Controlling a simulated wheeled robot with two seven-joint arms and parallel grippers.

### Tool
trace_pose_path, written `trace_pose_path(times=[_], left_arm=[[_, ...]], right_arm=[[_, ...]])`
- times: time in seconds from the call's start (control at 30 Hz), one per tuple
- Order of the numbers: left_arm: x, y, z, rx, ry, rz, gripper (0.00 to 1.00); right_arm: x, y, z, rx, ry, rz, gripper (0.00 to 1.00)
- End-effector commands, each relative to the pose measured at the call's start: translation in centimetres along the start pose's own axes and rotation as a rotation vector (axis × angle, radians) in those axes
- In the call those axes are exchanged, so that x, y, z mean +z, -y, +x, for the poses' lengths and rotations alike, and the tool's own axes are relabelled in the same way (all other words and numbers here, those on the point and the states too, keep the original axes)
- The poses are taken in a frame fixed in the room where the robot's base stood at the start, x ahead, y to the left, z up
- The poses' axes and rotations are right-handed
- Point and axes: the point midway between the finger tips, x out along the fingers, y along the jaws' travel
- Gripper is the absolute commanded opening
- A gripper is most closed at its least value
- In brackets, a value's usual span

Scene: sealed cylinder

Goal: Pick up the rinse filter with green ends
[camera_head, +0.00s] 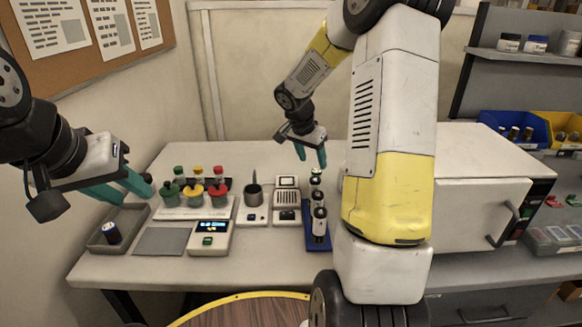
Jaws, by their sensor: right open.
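Several small dark-and-silver cylinders stand in a row in a blue rack (311,243) at the middle of the table. The front cylinder (319,222) and the rear cylinder (316,178) both show; the colours of their ends are too small to tell, so I cannot pick out the green-ended filter. My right gripper (311,160) is open, fingers pointing down, just above and behind the rear cylinder, with nothing seen between them. My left gripper (135,195) has its teal fingers apart and empty, above the left of the table. Another dark cylinder (111,233) stands in a grey tray (103,246).
Green, yellow and red-topped items stand on a white base (190,213). A device with a lit display (210,238), a small pot (254,195) and a grey printer-like unit (287,199) are left of the rack. A white cabinet (475,210) stands right, partly behind my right arm.

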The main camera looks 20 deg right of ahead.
Motion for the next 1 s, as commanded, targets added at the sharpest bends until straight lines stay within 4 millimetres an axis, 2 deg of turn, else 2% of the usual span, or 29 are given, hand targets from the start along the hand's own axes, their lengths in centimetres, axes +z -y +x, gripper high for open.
trace_pose_path(times=[0.5,0.6,0.83,1.0], left_arm=[[0.0,0.0,0.0,0.000,0.000,0.000,0.36],[0.0,0.0,0.0,0.000,0.000,0.000,0.36],[0.0,0.0,0.0,0.000,0.000,0.000,0.36],[0.0,0.0,0.0,0.000,0.000,0.000,0.36]], right_arm=[[-0.3,0.0,6.7,0.001,0.003,0.000,0.57],[-0.3,0.1,7.3,-0.001,0.002,0.000,0.57],[-0.3,0.0,7.4,-0.001,0.001,0.000,0.57],[-0.3,0.0,7.4,-0.001,0.001,0.000,0.24]])
